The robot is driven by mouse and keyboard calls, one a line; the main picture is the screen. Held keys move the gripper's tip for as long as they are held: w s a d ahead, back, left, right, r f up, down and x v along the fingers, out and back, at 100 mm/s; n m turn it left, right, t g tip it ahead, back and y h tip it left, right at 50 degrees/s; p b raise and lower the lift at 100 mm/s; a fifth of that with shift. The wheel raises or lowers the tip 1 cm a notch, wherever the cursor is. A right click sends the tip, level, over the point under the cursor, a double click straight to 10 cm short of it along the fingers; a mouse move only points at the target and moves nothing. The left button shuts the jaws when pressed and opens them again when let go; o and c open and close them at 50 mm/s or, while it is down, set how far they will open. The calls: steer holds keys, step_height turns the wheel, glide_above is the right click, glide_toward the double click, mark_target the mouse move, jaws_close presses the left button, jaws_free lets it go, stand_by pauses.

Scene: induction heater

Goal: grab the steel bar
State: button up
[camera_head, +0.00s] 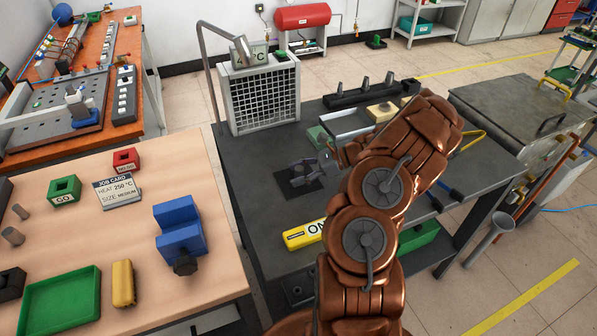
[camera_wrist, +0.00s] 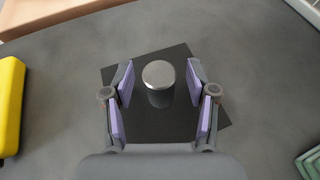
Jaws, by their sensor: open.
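The steel bar (camera_wrist: 159,76) is a short grey cylinder with a bright round top, standing upright on a thin black square plate (camera_wrist: 190,58) in the wrist view. My gripper (camera_wrist: 160,85) is open, with purple pads on both sides of the bar and a visible gap on each side. In the head view my gripper (camera_head: 310,170) is low over the black plate (camera_head: 292,188) on the dark grey workbench (camera_head: 262,222). There the bar is too small and too blended with the fingers to make out clearly.
A yellow ON block (camera_head: 304,234) lies in front of the plate. A white grille unit (camera_head: 262,95) stands behind it. A dark rack with grey pegs (camera_head: 345,99) is at the back. A wooden table on the left holds a blue vise (camera_head: 180,232) and green tray (camera_head: 62,302).

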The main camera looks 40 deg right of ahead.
jaws_close()
stand_by(0.4)
steer(key=shift+d+r, duration=0.1)
